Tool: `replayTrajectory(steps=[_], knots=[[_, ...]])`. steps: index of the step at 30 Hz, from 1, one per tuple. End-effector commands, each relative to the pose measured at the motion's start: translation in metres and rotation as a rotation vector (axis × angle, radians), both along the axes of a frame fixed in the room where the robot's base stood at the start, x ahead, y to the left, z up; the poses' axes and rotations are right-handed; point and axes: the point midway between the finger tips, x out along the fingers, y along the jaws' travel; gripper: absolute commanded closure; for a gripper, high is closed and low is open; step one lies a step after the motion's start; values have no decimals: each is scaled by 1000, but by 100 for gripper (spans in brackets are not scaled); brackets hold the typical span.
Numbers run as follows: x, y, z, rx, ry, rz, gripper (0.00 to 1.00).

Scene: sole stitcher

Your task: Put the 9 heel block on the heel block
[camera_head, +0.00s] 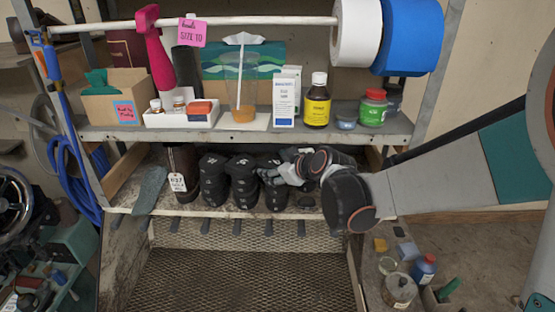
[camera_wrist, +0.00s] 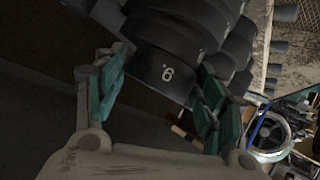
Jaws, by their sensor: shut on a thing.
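The 9 heel block (camera_wrist: 150,62) is a black, rounded block with a white number on its side. In the wrist view, my gripper (camera_wrist: 162,74) has its teal pads on both sides of it and is shut on it. More black heel blocks (camera_wrist: 190,22) are close behind it; I cannot tell whether they touch it. In the head view, my gripper (camera_head: 268,174) reaches in from the right to the third stack on the lower shelf. The left heel block stack (camera_head: 213,182) and middle heel block stack (camera_head: 243,184) stand upright. My gripper partly hides the third stack (camera_head: 272,194).
The upper shelf (camera_head: 260,134) sits close above the stacks and holds bottles, boxes and a cup. A dark tagged bottle (camera_head: 181,170) stands left of the stacks. The lower shelf's front edge (camera_head: 150,211) has several pegs beneath it. The mesh tray (camera_head: 235,280) below is bare.

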Motion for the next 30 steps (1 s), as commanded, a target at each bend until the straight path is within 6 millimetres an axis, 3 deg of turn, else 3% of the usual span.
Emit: replayTrajectory(steps=[10, 11, 13, 30], knots=[[0, 0, -4, 1, 0, -1, 68], [0, 0, -3, 0, 0, 0, 29], [0, 0, -3, 0, 0, 0, 16], [-8, -5, 5, 1, 1, -1, 16]])
